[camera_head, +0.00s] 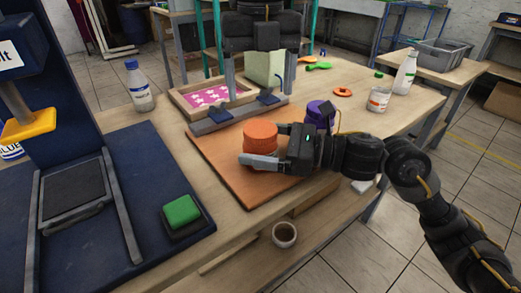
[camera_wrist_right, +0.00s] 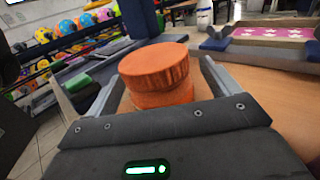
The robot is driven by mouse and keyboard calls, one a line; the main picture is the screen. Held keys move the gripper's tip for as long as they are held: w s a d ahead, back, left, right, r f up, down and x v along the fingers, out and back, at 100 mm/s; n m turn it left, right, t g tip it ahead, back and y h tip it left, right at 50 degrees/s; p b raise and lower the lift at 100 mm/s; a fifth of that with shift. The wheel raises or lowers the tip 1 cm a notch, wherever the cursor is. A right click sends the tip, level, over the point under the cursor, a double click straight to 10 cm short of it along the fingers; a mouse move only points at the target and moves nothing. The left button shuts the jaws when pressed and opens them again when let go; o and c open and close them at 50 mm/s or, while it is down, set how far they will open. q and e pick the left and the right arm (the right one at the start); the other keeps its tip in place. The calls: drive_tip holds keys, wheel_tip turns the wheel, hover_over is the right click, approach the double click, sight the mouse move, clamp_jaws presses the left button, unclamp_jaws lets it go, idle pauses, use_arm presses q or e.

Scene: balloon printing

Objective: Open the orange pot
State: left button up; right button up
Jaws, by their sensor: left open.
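The orange pot (camera_head: 260,137) stands upright on the brown board, with its wide lid on top. In the right wrist view the pot (camera_wrist_right: 156,75) sits between the two fingers of my right gripper (camera_wrist_right: 158,92), with a small gap seeming to show on each side. In the head view my right gripper (camera_head: 268,147) reaches in from the right, low around the pot. My left gripper (camera_head: 260,88) is open and empty, fingers pointing down, beyond the pot and over the printing frame.
A purple pot (camera_head: 319,114) stands close behind my right gripper. The screen frame with pink print (camera_head: 200,96) lies behind the board (camera_head: 222,160). A blue-capped bottle (camera_head: 139,88), a green block (camera_head: 181,211) and the dark blue press (camera_head: 75,190) are at left.

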drive_tip(key=c, duration=1.9)
use_arm(q)
drive_tip(key=m, duration=0.5)
use_arm(e)
clamp_jaws()
use_arm(q)
drive_tip(key=m, duration=2.2)
drive_tip(key=shift+f, duration=0.1)
